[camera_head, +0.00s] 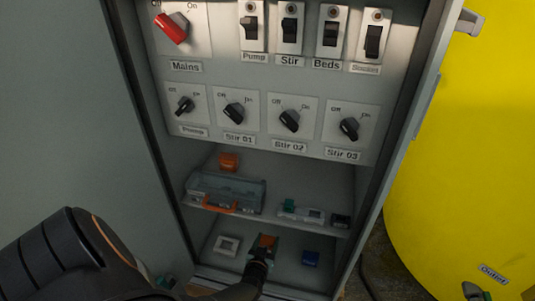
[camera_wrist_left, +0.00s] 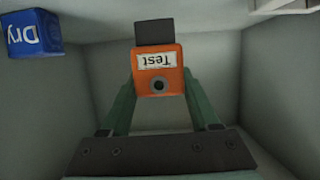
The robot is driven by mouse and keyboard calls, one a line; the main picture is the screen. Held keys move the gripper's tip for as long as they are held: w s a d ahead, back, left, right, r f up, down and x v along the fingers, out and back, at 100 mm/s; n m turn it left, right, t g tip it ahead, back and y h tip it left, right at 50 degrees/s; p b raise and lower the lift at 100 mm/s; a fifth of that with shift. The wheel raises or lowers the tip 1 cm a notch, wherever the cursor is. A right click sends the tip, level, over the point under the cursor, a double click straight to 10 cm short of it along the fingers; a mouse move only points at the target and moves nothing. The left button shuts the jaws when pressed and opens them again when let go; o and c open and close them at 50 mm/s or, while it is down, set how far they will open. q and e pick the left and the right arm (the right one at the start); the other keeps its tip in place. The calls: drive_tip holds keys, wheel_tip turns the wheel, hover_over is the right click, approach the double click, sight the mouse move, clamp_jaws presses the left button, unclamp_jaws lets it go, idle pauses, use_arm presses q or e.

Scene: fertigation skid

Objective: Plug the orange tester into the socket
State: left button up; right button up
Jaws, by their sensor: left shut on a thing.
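The orange tester (camera_wrist_left: 157,72), labelled "Test", sits between the green fingers of my left gripper (camera_wrist_left: 158,88). The gripper is shut on its two sides. A dark block shows at the tester's far end, and the label reads upside down in the wrist view. In the head view the tester (camera_head: 267,241) and my left gripper (camera_head: 262,250) are inside the bottom compartment of the cabinet. A white box (camera_head: 227,245), possibly the socket, is just left of the tester, apart from it. Its face is too small to read. My right gripper is not in view.
A blue box (camera_head: 310,258) is to the right; the wrist view shows it labelled "Dry" (camera_wrist_left: 30,34). The shelf above holds a clear case (camera_head: 226,190) and small devices. Cabinet walls enclose the gripper. Switches fill the upper panel. A yellow tank (camera_head: 470,150) stands right.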

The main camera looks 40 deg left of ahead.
use_arm(q)
drive_tip(key=shift+s+a+r, duration=0.1)
drive_tip(key=shift+s+a, duration=0.55)
drive_tip(key=shift+a, duration=0.4)
drive_tip(key=shift+s+a+f, duration=0.1)
drive_tip(key=shift+s+a, duration=0.6)
drive_tip(key=shift+a, duration=0.35)
drive_tip(key=shift+s+a+r, duration=0.1)
drive_tip(key=shift+s+a, duration=0.55)
drive_tip(key=shift+a, duration=0.4)
drive_tip(key=shift+s+a+r, duration=0.1)
drive_tip(key=shift+s+a, duration=0.6)
drive_tip(key=shift+a, duration=0.35)
drive_tip(key=shift+s+a+f, duration=0.1)
drive_tip(key=shift+s+a, duration=0.55)
drive_tip(key=shift+a, duration=0.45)
drive_tip(key=shift+s+a+r, duration=0.1)
drive_tip(key=shift+s+a, duration=0.6)
drive_tip(key=shift+a, duration=0.35)
drive_tip(key=shift+b, duration=0.3)
drive_tip(key=shift+f+b, duration=0.5)
drive_tip(key=shift+f, duration=0.15)
drive_tip(key=shift+f, duration=0.15)
drive_tip(key=shift+f+b, duration=0.3)
drive_tip(key=shift+b, duration=0.15)
drive_tip(key=shift+f, duration=0.1)
